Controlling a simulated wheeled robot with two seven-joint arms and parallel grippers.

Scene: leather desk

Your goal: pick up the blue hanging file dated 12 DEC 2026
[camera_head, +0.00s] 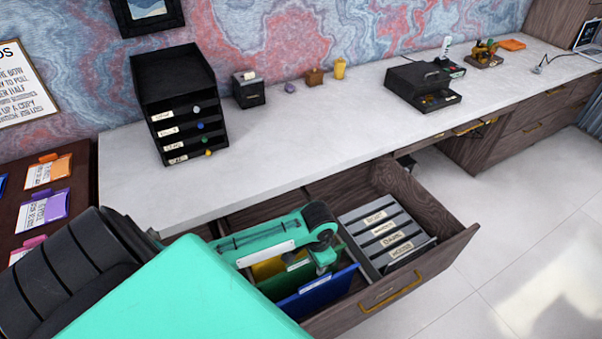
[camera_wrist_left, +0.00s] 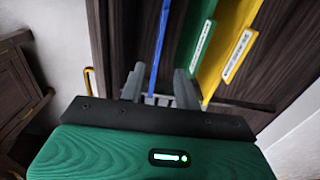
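The blue hanging file (camera_head: 318,296) stands at the front of the open drawer, with a white label too small to read; its thin top edge shows in the left wrist view (camera_wrist_left: 159,45). A green file (camera_wrist_left: 197,40) and a yellow file (camera_wrist_left: 232,60) hang beside it, and both show behind it in the head view. My left gripper (camera_head: 323,262) is over the blue file. In the left wrist view its fingers (camera_wrist_left: 159,85) are open, one on each side of the blue edge, with gaps visible. My right gripper is not in view.
The drawer (camera_head: 432,262) also holds grey labelled dividers (camera_head: 380,232) to the right of the files. Its wooden walls surround them. The white desk top (camera_head: 290,150) lies behind, with a black drawer organizer (camera_head: 180,105) on it. Tiled floor is clear at right.

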